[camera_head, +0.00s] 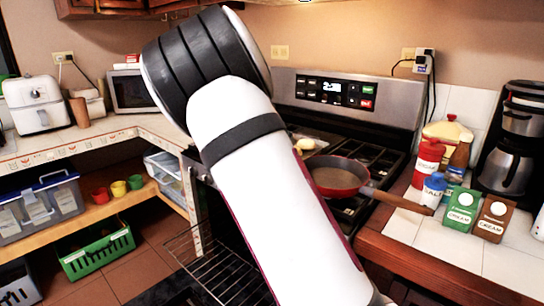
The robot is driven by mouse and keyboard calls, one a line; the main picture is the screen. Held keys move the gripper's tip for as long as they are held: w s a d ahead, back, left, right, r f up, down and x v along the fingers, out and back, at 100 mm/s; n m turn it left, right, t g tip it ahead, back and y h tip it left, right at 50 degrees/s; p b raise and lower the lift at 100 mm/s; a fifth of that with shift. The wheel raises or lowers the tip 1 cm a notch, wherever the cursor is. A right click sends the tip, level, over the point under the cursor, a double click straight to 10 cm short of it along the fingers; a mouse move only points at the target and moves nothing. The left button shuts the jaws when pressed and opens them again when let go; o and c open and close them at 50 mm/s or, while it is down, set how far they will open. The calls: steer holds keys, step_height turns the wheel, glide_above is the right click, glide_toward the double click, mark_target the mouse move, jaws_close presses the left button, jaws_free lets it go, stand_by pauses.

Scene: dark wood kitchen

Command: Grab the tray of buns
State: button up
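A pale, rounded thing that looks like a bun (305,144) shows just right of my arm, at the back left of the stove. It seems to rest on a dark flat surface, perhaps a tray, but my arm covers most of that area, so I cannot tell. My white arm crosses the middle of the view, from the upper left down to the lower right. My gripper is not in view.
A red pan (337,178) sits on the stove, its handle reaching right over the counter. An oven rack (222,268) sticks out below, left of my arm. Condiment containers (462,208) and a coffee maker (512,140) stand on the right counter. A green basket (97,250) sits low at left.

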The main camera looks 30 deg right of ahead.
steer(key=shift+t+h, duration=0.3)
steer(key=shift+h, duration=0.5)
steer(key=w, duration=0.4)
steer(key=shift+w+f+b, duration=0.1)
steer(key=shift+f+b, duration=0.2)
steer(key=shift+b, duration=0.05)
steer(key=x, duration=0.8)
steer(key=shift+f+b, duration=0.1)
steer(key=shift+b, duration=0.2)
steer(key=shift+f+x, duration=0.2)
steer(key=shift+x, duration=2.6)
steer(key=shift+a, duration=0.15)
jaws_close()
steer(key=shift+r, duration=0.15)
